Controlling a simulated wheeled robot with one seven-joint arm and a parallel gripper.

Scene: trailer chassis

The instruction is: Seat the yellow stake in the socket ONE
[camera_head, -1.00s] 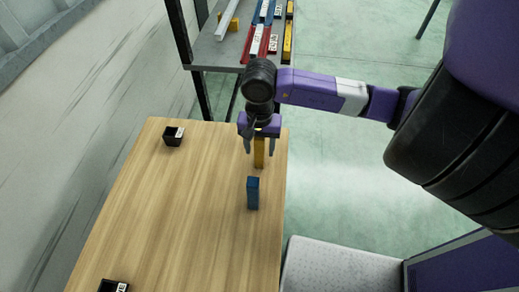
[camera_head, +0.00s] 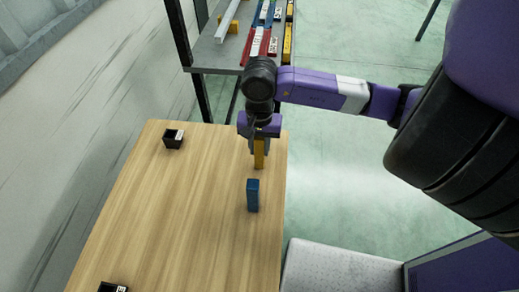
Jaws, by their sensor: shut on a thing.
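The yellow stake (camera_head: 259,154) stands upright near the far right edge of the wooden table. My gripper (camera_head: 259,143) is above it, pointing down, with its fingers shut on the upper part of the stake. A small black socket (camera_head: 173,141) with a white label sits at the table's far left. Another black socket (camera_head: 112,287) with a label is at the near left, partly cut off by the frame's bottom. The labels are too small to read surely, so I cannot tell which socket is ONE.
A blue block (camera_head: 253,195) stands upright on the table (camera_head: 180,220), just nearer than the stake. A grey shelf (camera_head: 215,52) beyond the table holds colored bars and labels. A light grey textured surface (camera_head: 340,268) is at the lower right. The table's middle is clear.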

